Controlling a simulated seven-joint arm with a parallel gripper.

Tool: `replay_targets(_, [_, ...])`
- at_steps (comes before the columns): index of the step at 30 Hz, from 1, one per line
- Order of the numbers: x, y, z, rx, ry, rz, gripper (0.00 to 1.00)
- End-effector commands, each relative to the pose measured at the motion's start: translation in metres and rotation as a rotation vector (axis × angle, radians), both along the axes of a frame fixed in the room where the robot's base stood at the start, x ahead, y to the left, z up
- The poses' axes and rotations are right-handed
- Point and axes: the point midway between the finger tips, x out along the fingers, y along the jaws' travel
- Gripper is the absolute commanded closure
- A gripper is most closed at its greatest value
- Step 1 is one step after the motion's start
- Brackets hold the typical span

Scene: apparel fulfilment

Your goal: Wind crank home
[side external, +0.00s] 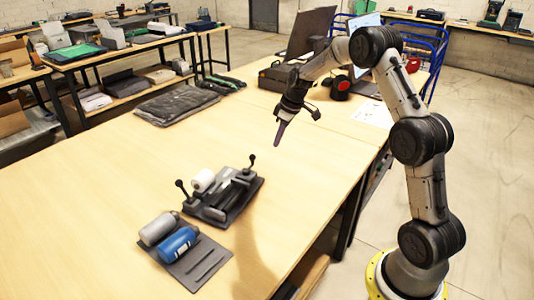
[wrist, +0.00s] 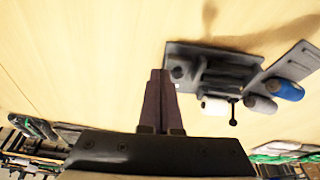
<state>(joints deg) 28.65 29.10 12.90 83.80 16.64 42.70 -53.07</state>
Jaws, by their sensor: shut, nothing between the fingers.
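A dark winding device stands on the wooden table in the side view, its flat base (side external: 240,200) carrying a white roll (side external: 203,180). One black ball-ended handle (side external: 180,184) sticks up at its left and another (side external: 251,158) at its right; I cannot tell which is the crank. The device also shows in the wrist view (wrist: 228,72), with a ball-ended handle (wrist: 233,121) beside the white roll. My gripper (side external: 278,140) is in the air above and beyond the device, apart from it, pointing down. Its fingers are together and empty in the wrist view (wrist: 158,75).
A grey plate (side external: 208,262) with a grey roll (side external: 158,228) and a blue roll (side external: 177,244) lies in front of the device. Folded dark fabric (side external: 177,104) lies at the table's far left. A dark box and a red button unit stand at the back. The table's middle is clear.

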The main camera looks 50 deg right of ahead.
Motion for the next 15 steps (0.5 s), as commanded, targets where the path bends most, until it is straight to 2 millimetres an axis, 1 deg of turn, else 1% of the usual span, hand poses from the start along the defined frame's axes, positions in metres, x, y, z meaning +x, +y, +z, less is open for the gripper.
replay_targets(1, [0.0,-0.005,0.0,0.001,-0.002,0.036,1.0])
replay_targets(3, [0.001,-0.008,-0.001,0.001,-0.004,0.083,1.0])
replay_targets(8, [0.003,-0.007,-0.01,0.003,-0.002,0.115,1.0])
replay_targets(11, [0.007,-0.005,-0.024,0.005,-0.001,0.113,1.0])
replay_targets(15, [0.014,-0.003,-0.05,0.004,-0.001,0.113,1.0])
